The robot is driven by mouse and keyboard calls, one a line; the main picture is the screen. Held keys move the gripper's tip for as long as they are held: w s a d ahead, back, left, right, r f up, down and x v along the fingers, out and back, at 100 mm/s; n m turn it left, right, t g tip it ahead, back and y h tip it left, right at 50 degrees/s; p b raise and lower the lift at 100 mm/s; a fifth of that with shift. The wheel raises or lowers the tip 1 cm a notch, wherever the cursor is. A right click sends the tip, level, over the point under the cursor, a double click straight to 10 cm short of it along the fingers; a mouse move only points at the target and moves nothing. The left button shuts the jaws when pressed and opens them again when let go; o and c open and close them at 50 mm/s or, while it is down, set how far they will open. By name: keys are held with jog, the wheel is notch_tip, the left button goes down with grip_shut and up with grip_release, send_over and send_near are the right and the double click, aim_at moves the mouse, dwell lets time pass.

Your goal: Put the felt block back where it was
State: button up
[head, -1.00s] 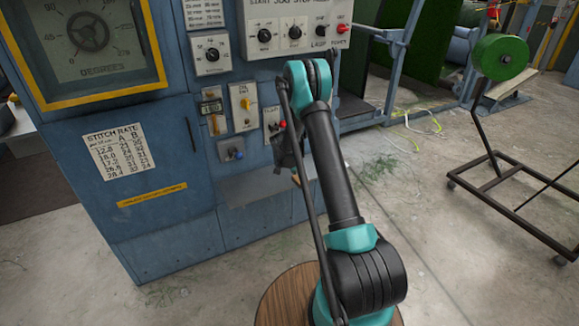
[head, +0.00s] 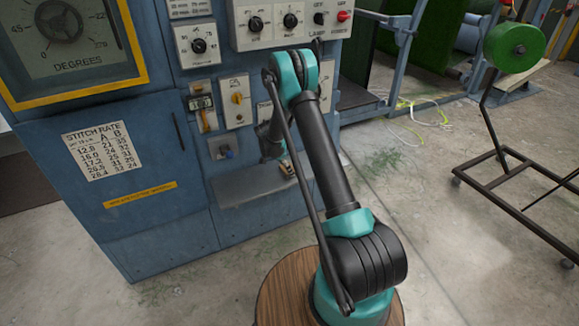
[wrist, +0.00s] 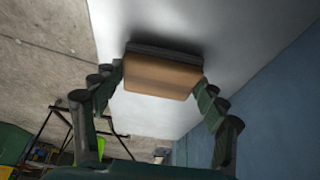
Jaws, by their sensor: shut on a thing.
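The felt block (wrist: 160,78) is a brown wooden block with a dark grey felt layer (wrist: 165,50) along one face. My gripper (wrist: 160,80) is shut on it, with a finger on each of its two ends. In the head view the block (head: 287,168) shows small and partly hidden beside my arm, over the right part of the grey shelf (head: 240,187) on the blue cabinet. In the wrist view the pale shelf surface (wrist: 230,35) lies close behind the block. I cannot tell whether the block touches it.
The blue cabinet (head: 160,235) stands behind the shelf, with knobs and switches (head: 290,20) above it. A yellow-framed dial (head: 70,35) is at upper left. A wheeled stand with a green roll (head: 512,48) is at right. The concrete floor between is mostly open.

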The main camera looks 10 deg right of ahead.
jog(key=shift+f, duration=0.2)
jog(key=o, duration=1.1)
jog(key=shift+v, duration=3.95)
jog(key=shift+d, duration=0.1)
